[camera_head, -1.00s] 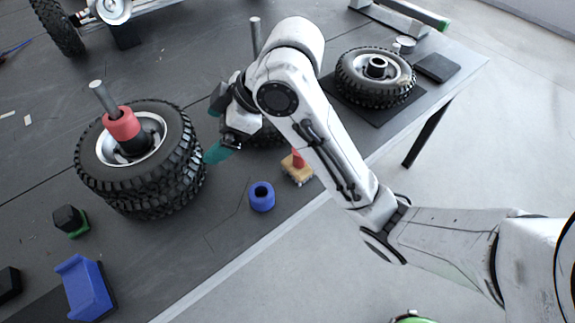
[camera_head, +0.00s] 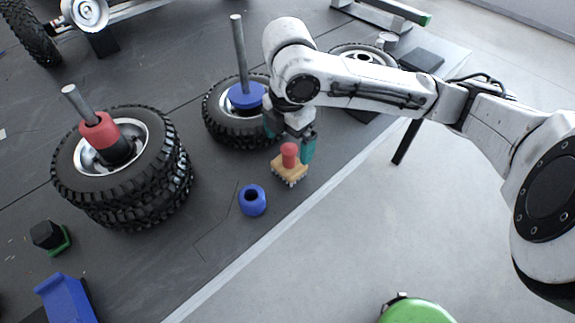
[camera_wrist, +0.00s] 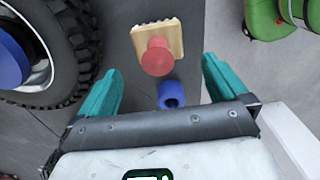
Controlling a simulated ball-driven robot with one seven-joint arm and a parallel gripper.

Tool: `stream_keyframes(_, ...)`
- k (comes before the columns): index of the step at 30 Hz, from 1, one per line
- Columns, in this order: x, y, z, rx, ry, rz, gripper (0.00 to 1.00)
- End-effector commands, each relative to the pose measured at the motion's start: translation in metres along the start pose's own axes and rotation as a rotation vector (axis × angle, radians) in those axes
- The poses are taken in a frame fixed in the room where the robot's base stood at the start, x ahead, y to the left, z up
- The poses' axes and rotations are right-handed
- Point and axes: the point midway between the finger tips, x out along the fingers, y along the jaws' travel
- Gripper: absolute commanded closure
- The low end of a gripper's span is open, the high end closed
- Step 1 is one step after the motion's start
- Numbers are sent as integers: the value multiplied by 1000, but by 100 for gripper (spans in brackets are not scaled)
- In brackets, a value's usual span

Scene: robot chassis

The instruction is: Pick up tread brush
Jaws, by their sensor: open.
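The tread brush (camera_head: 289,168) has a tan block, a red knob and bristles below. It stands on the dark table near its front edge. In the wrist view the brush (camera_wrist: 157,48) lies beyond the fingertips, about midway between them, with the knob facing the camera. My gripper (camera_head: 290,142) has teal fingers and is just above and behind the brush in the head view. In the wrist view my gripper (camera_wrist: 160,72) is open and empty, with its fingers wide apart. Contact with the brush is not visible.
A blue ring (camera_head: 252,200) sits left of the brush. A tire (camera_head: 232,118) with a blue collar and upright rod stands behind it. Stacked tires (camera_head: 125,190) with a red collar stand left. A green object (camera_head: 415,308) is on the floor. Table between ring and stack is clear.

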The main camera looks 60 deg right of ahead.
Motion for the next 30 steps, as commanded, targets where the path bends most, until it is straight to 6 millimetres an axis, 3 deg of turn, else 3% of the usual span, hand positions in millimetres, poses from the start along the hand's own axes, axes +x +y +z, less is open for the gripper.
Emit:
stream_keyframes(18, 69, 2, 4, 1, 1, 1, 0)
stream_keyframes(28, 75, 2, 4, 0, 1, 3, 0)
stream_keyframes(30, 75, 2, 4, 0, 1, 3, 7)
